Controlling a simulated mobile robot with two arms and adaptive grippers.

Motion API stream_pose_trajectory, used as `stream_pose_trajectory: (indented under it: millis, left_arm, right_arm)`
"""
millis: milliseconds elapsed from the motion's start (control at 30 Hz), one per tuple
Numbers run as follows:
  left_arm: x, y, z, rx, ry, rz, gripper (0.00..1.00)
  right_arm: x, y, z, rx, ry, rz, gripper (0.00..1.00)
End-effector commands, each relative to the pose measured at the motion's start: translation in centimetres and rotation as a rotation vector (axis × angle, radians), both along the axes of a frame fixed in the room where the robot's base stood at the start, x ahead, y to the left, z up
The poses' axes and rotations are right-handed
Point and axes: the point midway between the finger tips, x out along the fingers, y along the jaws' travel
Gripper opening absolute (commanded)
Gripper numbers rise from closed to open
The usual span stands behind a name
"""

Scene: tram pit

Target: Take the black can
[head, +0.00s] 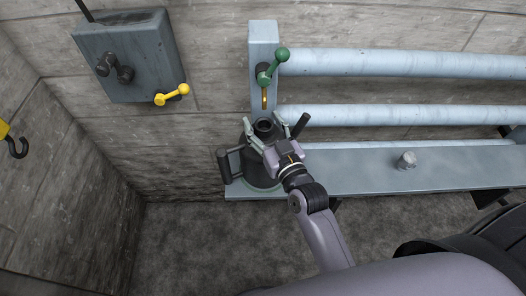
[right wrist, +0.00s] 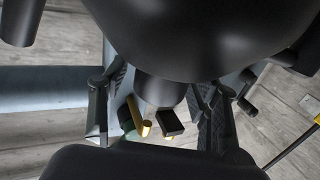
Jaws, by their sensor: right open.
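The black can (head: 258,176) stands upright on the left end of the blue-grey ledge, with a handle on its left side and a narrow neck on top. My right gripper (head: 265,130) is open at the top of the can, its fingers on either side of the neck. In the right wrist view the can's dark body (right wrist: 200,35) fills the top, and its neck (right wrist: 160,90) lies between the open fingers (right wrist: 160,108). I cannot tell whether the fingers touch it. My left gripper is not in view.
A green-handled valve (head: 273,66) on a post is just behind and above the can. Pale blue pipes (head: 400,64) run right along the wall. A grey metal knob (head: 405,160) stands on the ledge (head: 360,175). A box (head: 128,52) with a yellow lever hangs upper left.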

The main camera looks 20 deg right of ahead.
Motion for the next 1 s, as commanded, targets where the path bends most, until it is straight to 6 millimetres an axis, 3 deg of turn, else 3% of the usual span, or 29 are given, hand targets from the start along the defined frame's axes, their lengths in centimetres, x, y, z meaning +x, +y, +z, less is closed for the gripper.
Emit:
stream_pose_trajectory:
  millis: [133,1000]
  left_arm:
    - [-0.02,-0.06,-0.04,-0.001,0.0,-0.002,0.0]
    - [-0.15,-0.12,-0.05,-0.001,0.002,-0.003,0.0]
  right_arm:
    - [-0.04,0.0,-0.06,0.0,0.0,0.0,0.57]
    - [-0.08,0.0,-0.03,0.001,0.0,0.0,0.0]
